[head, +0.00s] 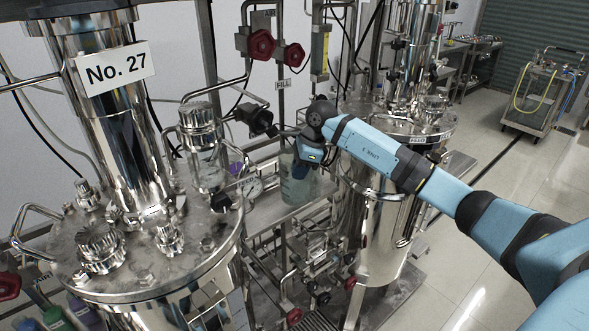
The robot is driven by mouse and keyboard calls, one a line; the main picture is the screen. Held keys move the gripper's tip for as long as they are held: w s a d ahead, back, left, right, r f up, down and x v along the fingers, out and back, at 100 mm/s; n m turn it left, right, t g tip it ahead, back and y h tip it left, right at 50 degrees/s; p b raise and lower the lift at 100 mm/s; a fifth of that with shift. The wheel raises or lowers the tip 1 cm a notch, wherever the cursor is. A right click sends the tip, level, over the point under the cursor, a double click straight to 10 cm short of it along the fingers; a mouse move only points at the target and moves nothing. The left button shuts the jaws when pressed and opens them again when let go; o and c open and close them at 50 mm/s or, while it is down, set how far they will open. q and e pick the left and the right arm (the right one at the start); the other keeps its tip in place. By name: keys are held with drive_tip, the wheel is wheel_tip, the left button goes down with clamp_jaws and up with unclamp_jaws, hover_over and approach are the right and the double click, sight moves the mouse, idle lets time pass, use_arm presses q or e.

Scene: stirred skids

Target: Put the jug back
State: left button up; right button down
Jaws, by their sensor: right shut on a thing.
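A translucent, pale green jug (298,187) is between the two steel vessels, near the middle of the head view. My right gripper (309,158) is at the top of the jug and shut on it. The gripper and wrist hide part of the jug's top and right side. I cannot tell whether the jug's base rests on something or hangs free. My left gripper is not in view.
A steel vessel marked No. 27 (118,75) fills the left, with fittings on its lid. Another steel vessel (365,225) stands close right of the jug. Pipes, red valve handles (262,44) and a gauge (251,187) crowd the gap. Open floor (500,200) lies right.

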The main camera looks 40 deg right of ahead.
drive_tip(key=w+f, duration=0.1)
drive_tip(key=w+d+f+p, duration=0.1)
drive_tip(key=w+f, duration=0.1)
drive_tip(key=shift+w+f, duration=0.25)
drive_tip(key=c, duration=1.6)
unclamp_jaws()
drive_tip(key=shift+f, duration=0.1)
drive_tip(key=o, duration=0.4)
drive_tip(key=shift+o, duration=0.2)
drive_tip(key=shift+p, duration=0.3)
drive_tip(key=shift+d+r, duration=0.1)
drive_tip(key=shift+r, duration=0.3)
drive_tip(key=b+v, duration=0.2)
drive_tip(key=v, duration=0.9)
drive_tip(key=shift+r, duration=0.25)
